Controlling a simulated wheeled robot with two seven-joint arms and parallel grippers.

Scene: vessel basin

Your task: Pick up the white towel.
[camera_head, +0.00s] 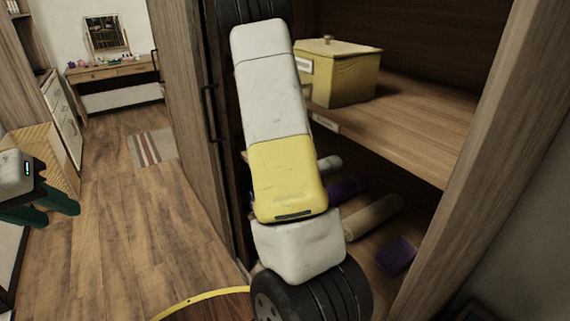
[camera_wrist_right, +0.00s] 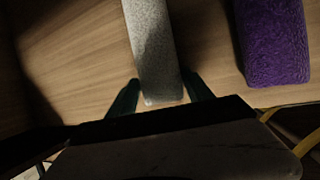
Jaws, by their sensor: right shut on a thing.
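The white towel (camera_wrist_right: 151,45) is a rolled, pale grey-white bundle on the wooden cabinet floor in the right wrist view. My right gripper (camera_wrist_right: 160,93) has one dark green finger on each side of its near end and is shut on it. In the head view, a white towel roll (camera_head: 329,163) shows in the lower cabinet, partly behind my arm. My right gripper is hidden there. My left gripper (camera_head: 45,207) is at the left edge of the head view, with its green fingers apart and nothing seen between them, far from the towel.
A purple towel (camera_wrist_right: 272,40) lies right of the white one. A beige roll (camera_head: 373,216) and another purple towel (camera_head: 397,255) lie in the lower cabinet. A shelf (camera_head: 420,125) bearing a yellow box (camera_head: 345,75) is above.

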